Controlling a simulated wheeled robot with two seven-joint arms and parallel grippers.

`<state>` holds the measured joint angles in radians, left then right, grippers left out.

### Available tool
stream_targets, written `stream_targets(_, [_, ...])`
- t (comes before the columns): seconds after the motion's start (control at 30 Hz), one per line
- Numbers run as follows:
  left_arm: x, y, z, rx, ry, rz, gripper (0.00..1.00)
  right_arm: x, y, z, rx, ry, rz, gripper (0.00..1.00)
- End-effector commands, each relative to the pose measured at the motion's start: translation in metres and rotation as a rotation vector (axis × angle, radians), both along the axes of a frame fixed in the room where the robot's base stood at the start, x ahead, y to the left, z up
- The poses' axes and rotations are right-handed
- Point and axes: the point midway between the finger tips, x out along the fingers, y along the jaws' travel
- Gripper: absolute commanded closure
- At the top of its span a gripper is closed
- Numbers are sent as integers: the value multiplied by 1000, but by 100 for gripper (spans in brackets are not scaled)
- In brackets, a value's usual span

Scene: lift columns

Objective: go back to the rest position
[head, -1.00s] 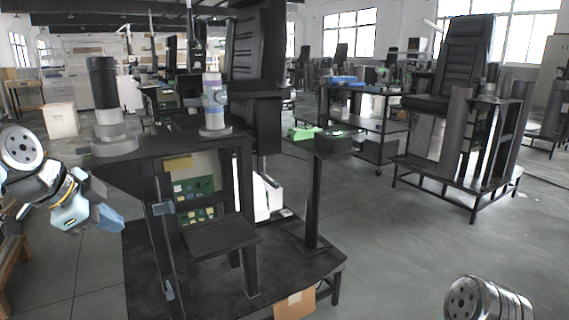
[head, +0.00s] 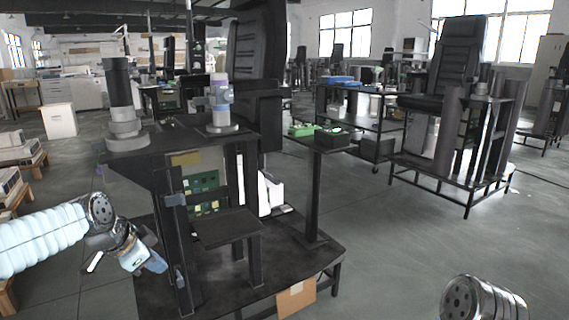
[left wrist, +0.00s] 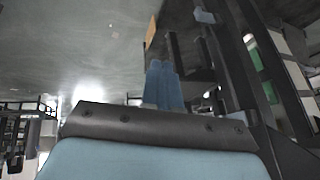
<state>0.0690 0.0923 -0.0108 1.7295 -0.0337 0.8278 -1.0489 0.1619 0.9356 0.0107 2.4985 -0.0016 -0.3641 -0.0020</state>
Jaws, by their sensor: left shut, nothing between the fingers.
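My left gripper (head: 154,262) hangs at the lower left of the head view, beside the left edge of the black workstation (head: 262,262). Its blue fingers are together with nothing between them. They also show closed in the left wrist view (left wrist: 162,84), with part of the dark workstation frame beyond them. A silvery rounded part of my right arm shows at the bottom right of the head view. My right gripper is outside the frames.
The workstation carries a grey-black cylinder (head: 119,95), a lavender-and-white device (head: 220,105) and green parts (head: 301,130) on a small side table. A chair on a black stand (head: 445,165) is at the right. Boxes on wooden pallets (head: 18,150) stand left. The floor right of centre is clear.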

Motion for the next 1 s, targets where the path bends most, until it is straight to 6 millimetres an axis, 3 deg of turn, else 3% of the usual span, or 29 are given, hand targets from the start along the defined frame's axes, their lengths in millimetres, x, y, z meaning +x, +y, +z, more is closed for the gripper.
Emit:
stream_targets(0.17, [9,-33,-102,-88,127,126,100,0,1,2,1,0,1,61])
stream_targets(0.27, [-3,-60,-181,-154,229,242,100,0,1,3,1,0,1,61])
stream_targets(0.4, [-51,-100,-288,-243,385,439,100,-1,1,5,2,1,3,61])
stream_targets(0.53, [-118,-131,-362,-307,522,628,100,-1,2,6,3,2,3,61])
stream_targets(0.6, [-154,-145,-388,-331,584,720,100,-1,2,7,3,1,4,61])
stream_targets(0.73, [-204,-160,-413,-359,663,847,100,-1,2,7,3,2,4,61])
stream_targets(0.83, [-223,-165,-420,-371,689,900,100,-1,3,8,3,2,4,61])
stream_targets(1.0, [-228,-166,-422,-375,695,918,100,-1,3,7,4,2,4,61])
